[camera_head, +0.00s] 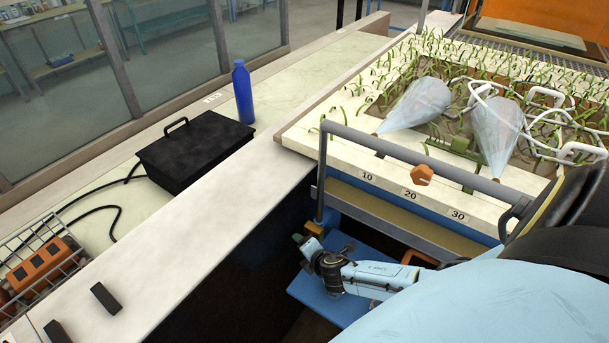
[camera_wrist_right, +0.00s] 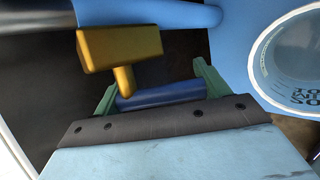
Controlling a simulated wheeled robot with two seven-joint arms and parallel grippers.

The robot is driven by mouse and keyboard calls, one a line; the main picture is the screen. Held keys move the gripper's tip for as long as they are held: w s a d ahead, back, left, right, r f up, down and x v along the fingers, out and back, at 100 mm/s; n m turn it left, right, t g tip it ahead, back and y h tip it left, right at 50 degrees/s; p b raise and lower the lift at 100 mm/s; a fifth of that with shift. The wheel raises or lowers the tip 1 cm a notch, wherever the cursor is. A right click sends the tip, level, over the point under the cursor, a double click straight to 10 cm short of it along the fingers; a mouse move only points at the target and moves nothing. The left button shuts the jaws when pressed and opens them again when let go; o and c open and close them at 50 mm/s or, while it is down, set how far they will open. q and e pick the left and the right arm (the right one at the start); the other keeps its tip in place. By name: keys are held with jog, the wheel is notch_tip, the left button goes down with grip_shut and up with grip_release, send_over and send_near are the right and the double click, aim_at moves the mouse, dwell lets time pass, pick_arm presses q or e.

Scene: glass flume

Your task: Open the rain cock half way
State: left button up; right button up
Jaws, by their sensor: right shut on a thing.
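In the right wrist view, a brass-yellow block with a short stem (camera_wrist_right: 122,50) appears to be the body of the rain cock. A short blue bar (camera_wrist_right: 160,95), which looks like its handle, lies at the stem's end. My right gripper (camera_wrist_right: 158,86) has its green fingers at the two ends of this bar and is shut on it. In the head view, my right gripper (camera_head: 306,243) is low in front of the flume, over a blue shelf; the cock is too small there to make out clearly. My left gripper is not in view.
A blue pipe (camera_wrist_right: 165,14) runs behind the cock, and a round, lettered container (camera_wrist_right: 294,62) stands close at right. A grey rail (camera_head: 400,152) with an orange knob (camera_head: 423,174) crosses above my arm. A black box (camera_head: 194,150) and blue bottle (camera_head: 242,92) stand left.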

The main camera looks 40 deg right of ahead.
jog(key=o, duration=1.4)
jog(key=p+v, duration=0.3)
jog(key=v, duration=1)
jog(key=shift+s, duration=0.2)
